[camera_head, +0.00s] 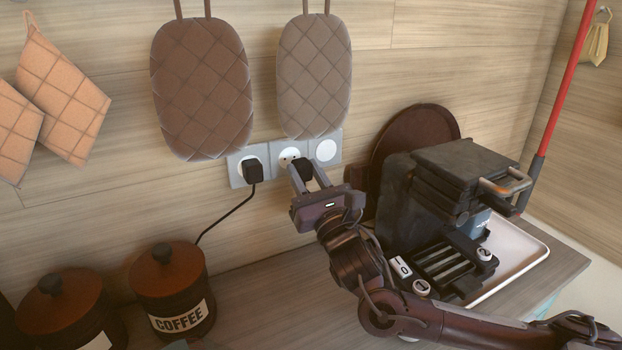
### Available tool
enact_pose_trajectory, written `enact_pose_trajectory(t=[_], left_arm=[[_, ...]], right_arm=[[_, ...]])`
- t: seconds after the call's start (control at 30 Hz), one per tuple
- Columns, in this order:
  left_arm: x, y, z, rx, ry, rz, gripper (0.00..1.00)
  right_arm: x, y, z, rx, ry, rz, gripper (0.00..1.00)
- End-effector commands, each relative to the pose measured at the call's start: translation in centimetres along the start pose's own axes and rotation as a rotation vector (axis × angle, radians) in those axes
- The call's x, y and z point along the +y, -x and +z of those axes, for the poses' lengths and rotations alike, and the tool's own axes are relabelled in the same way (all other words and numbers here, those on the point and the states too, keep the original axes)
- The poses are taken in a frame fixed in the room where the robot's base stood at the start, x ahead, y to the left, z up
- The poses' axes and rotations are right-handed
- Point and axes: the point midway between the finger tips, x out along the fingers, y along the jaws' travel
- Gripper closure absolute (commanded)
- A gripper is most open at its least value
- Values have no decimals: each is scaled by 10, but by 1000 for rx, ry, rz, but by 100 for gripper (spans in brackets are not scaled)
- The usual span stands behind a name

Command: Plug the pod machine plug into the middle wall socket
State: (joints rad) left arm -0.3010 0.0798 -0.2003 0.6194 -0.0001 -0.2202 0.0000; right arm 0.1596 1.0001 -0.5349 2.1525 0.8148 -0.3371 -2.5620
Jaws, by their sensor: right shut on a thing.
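The socket strip on the wall has three places. The middle wall socket (287,155) shows its pale round face, partly covered at the lower right. My right gripper (303,171) is in front of it, shut on a black plug (303,168), which overlaps the socket's lower right edge. I cannot tell whether the plug touches the socket face. The plug's cord is hidden. The dark pod machine (440,185) stands to the right, partly behind my right arm. My left gripper is not in view.
The left socket holds another black plug (253,170), its cord running down behind the coffee canister (170,285). The right place has a round white cover (326,150). Quilted mitts (203,90) hang just above the sockets. A white tray (528,250) lies at the right.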

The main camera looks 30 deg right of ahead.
Motion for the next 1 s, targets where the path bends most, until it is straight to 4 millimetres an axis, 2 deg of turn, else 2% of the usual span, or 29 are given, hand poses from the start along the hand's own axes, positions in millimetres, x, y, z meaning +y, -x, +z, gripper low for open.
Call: enact_pose_trajectory(t=[0.2,0.4,1.0], left_arm=[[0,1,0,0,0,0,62],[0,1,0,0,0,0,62],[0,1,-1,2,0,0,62]], right_arm=[[0,-18,-6,-3,-1,-1,90],[0,-26,-10,-1,-1,0,90],[0,-28,-11,-1,-1,0,90]])
